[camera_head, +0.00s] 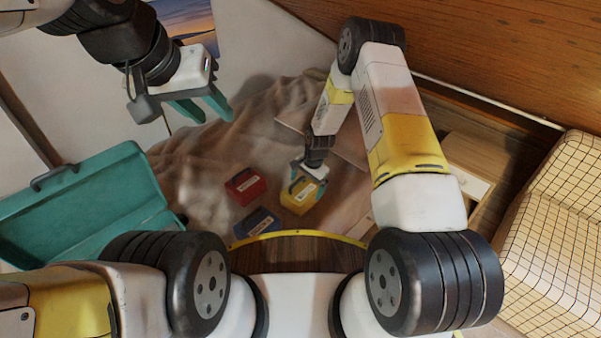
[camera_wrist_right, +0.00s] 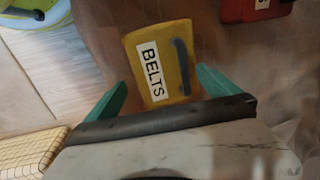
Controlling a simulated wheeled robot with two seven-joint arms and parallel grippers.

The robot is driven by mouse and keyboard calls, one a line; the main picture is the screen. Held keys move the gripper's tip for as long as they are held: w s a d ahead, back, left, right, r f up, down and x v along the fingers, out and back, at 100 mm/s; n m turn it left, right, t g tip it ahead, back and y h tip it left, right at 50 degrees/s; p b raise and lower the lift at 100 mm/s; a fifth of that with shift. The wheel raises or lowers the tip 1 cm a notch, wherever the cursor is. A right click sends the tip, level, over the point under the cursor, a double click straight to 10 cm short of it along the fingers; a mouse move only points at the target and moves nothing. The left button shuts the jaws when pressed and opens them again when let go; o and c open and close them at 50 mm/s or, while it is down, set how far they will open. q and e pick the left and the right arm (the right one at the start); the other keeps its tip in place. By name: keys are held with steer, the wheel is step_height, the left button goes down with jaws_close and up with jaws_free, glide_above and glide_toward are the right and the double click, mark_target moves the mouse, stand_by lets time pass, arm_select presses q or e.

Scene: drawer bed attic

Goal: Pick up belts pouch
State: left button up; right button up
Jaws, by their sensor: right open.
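The belts pouch is a yellow pouch (camera_head: 298,200) with a dark handle, lying on the brown blanket in the head view. In the right wrist view the pouch (camera_wrist_right: 148,85) shows its white BELTS label and dark handle. My right gripper (camera_head: 308,187) is over the pouch. In the right wrist view its two teal fingers (camera_wrist_right: 163,84) stand apart, one on each side of the pouch's near end; contact cannot be told. My left gripper (camera_head: 214,115) is up at the upper left, far from the pouch, fingers apart and empty.
A red pouch (camera_head: 245,187) lies just left of the yellow one; it also shows in the right wrist view (camera_wrist_right: 243,10). A blue pouch (camera_head: 257,222) lies nearer me. A teal box (camera_head: 95,200) stands at left. A checkered cushioned seat (camera_head: 560,225) is at right.

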steer(key=shift+w+a+f, duration=0.1)
steer(key=shift+a+f, duration=0.1)
steer(key=shift+f, duration=0.7)
steer(key=shift+c, duration=0.2)
steer(key=c, duration=2)
